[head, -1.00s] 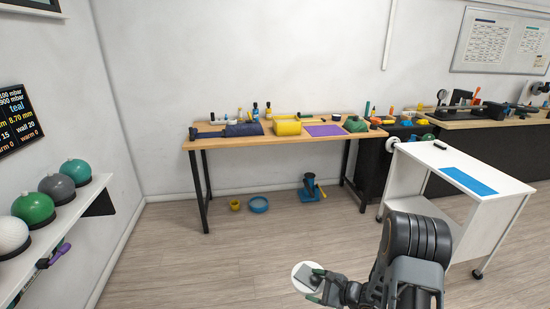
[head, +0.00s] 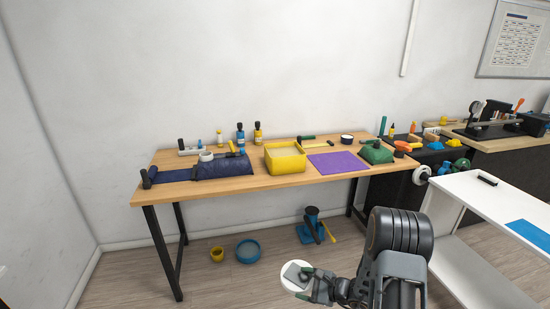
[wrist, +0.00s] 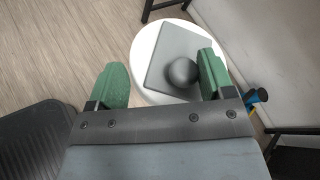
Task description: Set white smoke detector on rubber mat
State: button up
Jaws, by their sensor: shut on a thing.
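The white smoke detector (head: 289,268) is a round white disc with a grey square plate and a dark round knob on it; it also shows in the wrist view (wrist: 146,48). My gripper (head: 309,282) has green fingers and is shut on it. It holds the detector in the air in front of the wooden table, lower than the tabletop in the picture. A flat purple mat (head: 338,162) lies on the tabletop, right of the middle, with nothing on it. It looks like the rubber mat.
On the wooden table (head: 240,188), a yellow bin (head: 285,158) stands left of the mat and a green bag (head: 376,153) right of it. A dark blue cloth-like thing (head: 222,167) lies further left. A white cart (head: 475,205) with a blue sheet (head: 530,234) stands at right.

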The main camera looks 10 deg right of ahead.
aim_at(339, 164)
jog(key=i, duration=1.45)
jog(key=z, duration=0.6)
